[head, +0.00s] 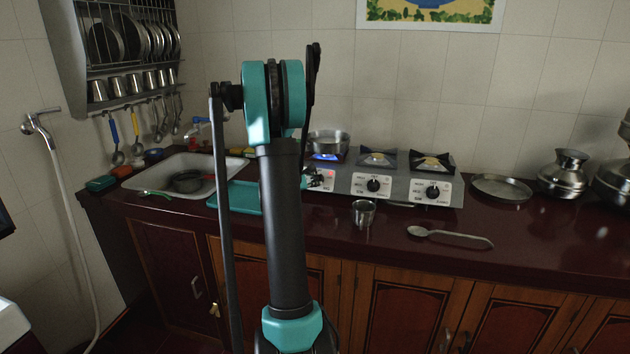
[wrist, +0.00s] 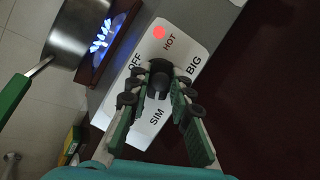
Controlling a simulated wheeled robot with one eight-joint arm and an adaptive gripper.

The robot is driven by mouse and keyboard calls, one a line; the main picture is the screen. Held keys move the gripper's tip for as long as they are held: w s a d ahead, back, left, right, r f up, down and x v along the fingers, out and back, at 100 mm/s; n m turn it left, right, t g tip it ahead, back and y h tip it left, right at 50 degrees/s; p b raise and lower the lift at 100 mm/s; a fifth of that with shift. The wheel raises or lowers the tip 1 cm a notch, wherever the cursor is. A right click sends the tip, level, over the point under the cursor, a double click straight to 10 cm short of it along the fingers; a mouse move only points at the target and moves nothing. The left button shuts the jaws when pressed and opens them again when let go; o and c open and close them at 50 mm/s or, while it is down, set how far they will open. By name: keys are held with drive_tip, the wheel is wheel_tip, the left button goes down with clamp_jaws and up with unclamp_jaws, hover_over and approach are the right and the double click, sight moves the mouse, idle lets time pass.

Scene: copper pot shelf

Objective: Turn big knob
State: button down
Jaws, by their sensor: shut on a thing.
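The stove (head: 390,184) stands on the counter with its knobs on the front. The leftmost knob (wrist: 160,72) is black, on a white plate marked OFF, HOT, BIG and SIM, with a red light lit beside HOT. My gripper (wrist: 159,88) has its green fingers on either side of this knob and is shut on it. In the head view my gripper (head: 318,180) is at the stove's left end and hides that knob. The left burner burns with a blue flame (wrist: 102,38) under a steel pot (head: 328,142).
The middle knob (head: 373,185) and right knob (head: 433,191) are clear of my gripper. A steel cup (head: 363,213) and a spoon (head: 450,236) rest in front of the stove. A sink (head: 215,163) and a teal tray (head: 236,197) lie left. The pot's green handle (wrist: 14,96) extends nearby.

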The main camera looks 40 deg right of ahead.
drive_tip(key=m+y, duration=0.1)
drive_tip(key=m, duration=0.2)
drive_tip(key=m+g, duration=0.1)
drive_tip(key=m, duration=0.3)
drive_tip(key=shift+d+r+y, duration=0.1)
drive_tip(key=shift+r+y, duration=0.05)
drive_tip(key=shift+y, duration=0.25)
drive_tip(key=m+y, duration=0.1)
drive_tip(key=m, duration=0.2)
drive_tip(key=m+y, duration=0.1)
drive_tip(key=m, duration=0.2)
drive_tip(key=shift+d, duration=0.1)
drive_tip(key=m, duration=0.2)
drive_tip(key=m+y, duration=0.1)
drive_tip(key=shift+m+t+y, duration=0.3)
drive_tip(key=shift+m, duration=0.1)
drive_tip(key=shift+m+t+y, duration=0.4)
drive_tip(key=shift+m+y, duration=0.1)
drive_tip(key=shift+m, duration=1.1)
drive_tip(key=c, duration=1.4)
unclamp_jaws()
drive_tip(key=shift+d, duration=0.1)
drive_tip(key=shift+o, duration=0.2)
